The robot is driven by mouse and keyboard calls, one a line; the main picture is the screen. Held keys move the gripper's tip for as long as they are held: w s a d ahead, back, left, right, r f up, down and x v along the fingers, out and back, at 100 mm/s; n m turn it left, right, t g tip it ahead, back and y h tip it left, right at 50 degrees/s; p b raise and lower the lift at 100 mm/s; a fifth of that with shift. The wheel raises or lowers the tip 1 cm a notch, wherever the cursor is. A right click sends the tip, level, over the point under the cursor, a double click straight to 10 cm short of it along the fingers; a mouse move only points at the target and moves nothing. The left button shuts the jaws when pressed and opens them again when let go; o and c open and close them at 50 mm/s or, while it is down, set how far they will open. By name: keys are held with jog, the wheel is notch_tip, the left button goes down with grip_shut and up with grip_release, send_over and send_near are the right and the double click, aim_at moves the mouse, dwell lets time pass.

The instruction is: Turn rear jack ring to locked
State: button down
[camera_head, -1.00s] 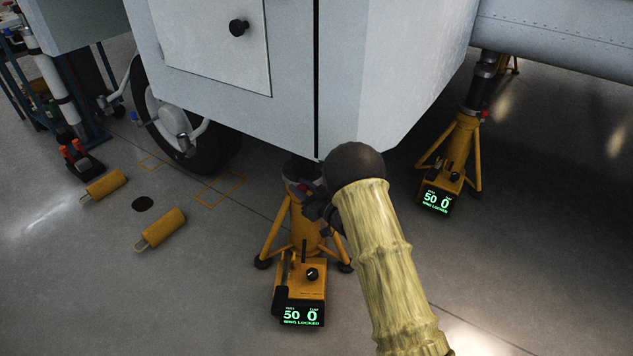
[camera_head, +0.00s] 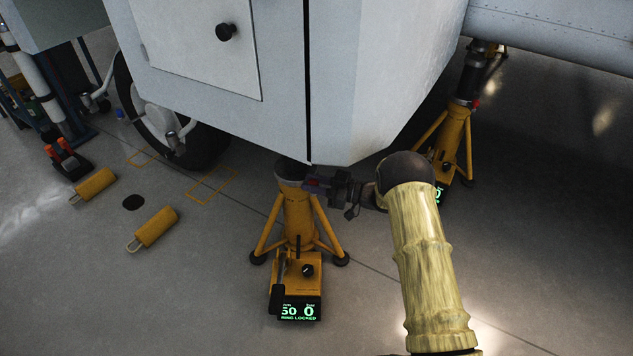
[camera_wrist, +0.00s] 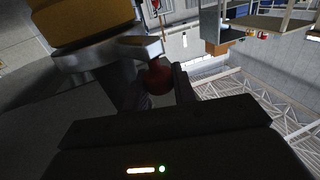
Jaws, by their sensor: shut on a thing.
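The near yellow jack (camera_head: 298,222) stands upright on three legs under the white fuselage. Its display (camera_head: 299,311) reads 50, 0 and RING LOCKED. The ring (camera_head: 291,184) at its top is partly hidden by the fuselage and my gripper. My gripper (camera_head: 316,183) comes in from the right at ring height. In the wrist view the gripper (camera_wrist: 160,88) is shut on the ring's red knob (camera_wrist: 158,76), which sits beside a grey metal lug (camera_wrist: 140,48). Part of the knob is hidden by the dark jaws.
A second yellow jack (camera_head: 456,140) stands behind my arm at right, its display mostly covered. Two yellow cylinders (camera_head: 95,185) (camera_head: 154,228) lie on the floor at left. A wheel (camera_head: 130,105) stands behind them.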

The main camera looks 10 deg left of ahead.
jog(key=shift+w+d+r+g, duration=0.1)
jog(key=shift+w+d+g, duration=0.1)
jog(key=shift+w+g, duration=0.1)
jog(key=c, duration=1.2)
grip_release()
jog(key=shift+o, duration=0.2)
jog(key=shift+s, duration=0.1)
jog(key=s+d+p, duration=0.1)
jog(key=d+p, duration=0.5)
jog(key=d, duration=1.1)
jog(key=shift+s+d, duration=0.15)
